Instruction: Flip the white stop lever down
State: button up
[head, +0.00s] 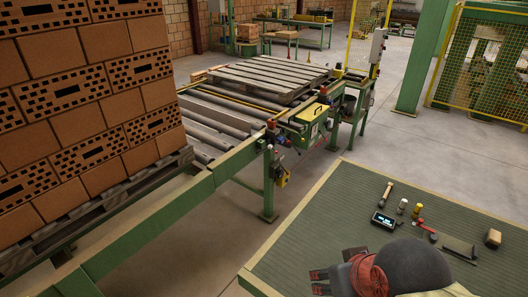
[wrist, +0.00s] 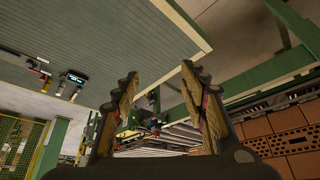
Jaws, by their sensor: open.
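I cannot clearly make out a white stop lever in either view. The roller conveyor (head: 205,125) has a green side frame with a yellow-topped green box (head: 311,115) and small red-topped fittings (head: 271,124) on its near side. A pale control box (head: 377,46) stands on a post at its far end. My gripper (head: 319,282) is low in the head view, over the near part of the green-topped table. In the wrist view my gripper (wrist: 159,74) is open and empty, its jaws apart, with the conveyor blurred and small between and beyond them.
The green table (head: 330,215) carries a hammer (head: 386,191), a small display (head: 384,220), small bottles and a brown block (head: 493,237). Stacked bricks (head: 90,100) stand on a pallet at left. An empty pallet (head: 270,72) lies on the conveyor. Floor shows between table and conveyor.

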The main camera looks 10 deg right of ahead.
aim_at(270, 146)
jog(key=i+j, duration=0.1)
jog(key=j, duration=1.3)
jog(key=i+j, duration=0.2)
jog(key=i, duration=0.35)
jog(key=i+j+u, duration=0.1)
jog(key=i, duration=0.45)
jog(key=i+j, duration=0.25)
jog(key=i, duration=0.3)
jog(key=i+l, duration=0.75)
jog(key=i+u, duration=0.05)
